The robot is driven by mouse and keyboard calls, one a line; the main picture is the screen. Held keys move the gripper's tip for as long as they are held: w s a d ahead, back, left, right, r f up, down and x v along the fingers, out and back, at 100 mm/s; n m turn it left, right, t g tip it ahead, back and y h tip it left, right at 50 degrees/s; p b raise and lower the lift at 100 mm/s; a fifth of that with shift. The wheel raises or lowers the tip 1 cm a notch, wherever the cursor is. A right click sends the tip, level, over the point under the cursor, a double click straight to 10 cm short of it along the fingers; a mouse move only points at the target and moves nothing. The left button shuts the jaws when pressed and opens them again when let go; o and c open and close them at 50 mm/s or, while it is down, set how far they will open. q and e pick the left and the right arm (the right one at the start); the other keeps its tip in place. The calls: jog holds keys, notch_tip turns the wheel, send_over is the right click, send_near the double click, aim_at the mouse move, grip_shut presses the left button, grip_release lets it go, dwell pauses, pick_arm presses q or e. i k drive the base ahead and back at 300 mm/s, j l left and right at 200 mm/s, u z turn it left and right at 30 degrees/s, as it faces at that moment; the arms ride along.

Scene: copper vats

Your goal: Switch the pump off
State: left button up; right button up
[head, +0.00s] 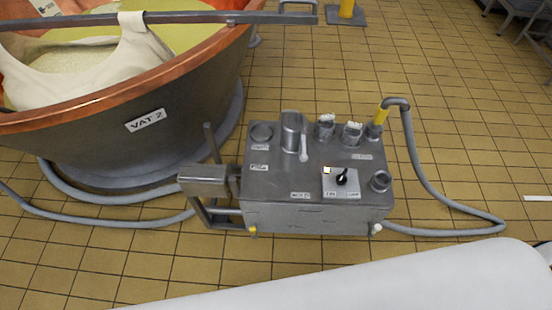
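The pump unit (310,215) is a grey metal box standing on the tiled floor, right of the vat. On its top, near the front, is a white switch plate (331,186) with a small black knob (342,179) and a label on each side below it. A small yellow and red mark shows at the plate's upper left corner. The labels are too small to read surely, and I cannot tell which way the knob is set. Neither of my grippers is in view.
The copper vat (146,121), labelled VAT 2, stands at the upper left with a cloth (95,70) hung over a bar (200,17). Grey hoses (422,170) loop over the floor on both sides of the pump. Tiled floor (450,110) is free at right.

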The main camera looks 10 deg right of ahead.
aim_at(340, 179)
jog(key=l+z, duration=0.15)
jog(key=z, duration=0.8)
jog(key=k+l, duration=0.05)
